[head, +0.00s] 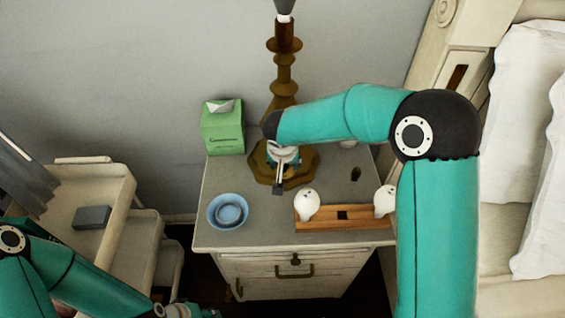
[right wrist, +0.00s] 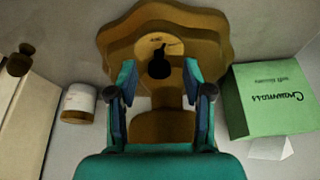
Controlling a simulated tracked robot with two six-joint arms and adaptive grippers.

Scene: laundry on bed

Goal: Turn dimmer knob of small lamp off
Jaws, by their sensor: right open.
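The small lamp (head: 284,75) has a brown turned stem and a wide scalloped base (head: 300,172) on the nightstand. In the right wrist view, the lamp base (right wrist: 125,42) has a pale round dial with a small dark dimmer knob (right wrist: 158,66). My right gripper (head: 279,186) is over the base in the head view and hides the knob there. In the right wrist view, my right gripper (right wrist: 160,82) is open, with a finger on either side of the knob; I cannot tell whether they touch it. My left gripper (head: 190,312) is only partly visible at the bottom edge.
On the nightstand (head: 228,178) stand a green tissue box (head: 222,128), a blue bowl (head: 228,211) and a wooden tray (head: 343,226) with white bird figures. A cream shelf cart (head: 95,185) stands left, a bed with white pillows (head: 525,100) right.

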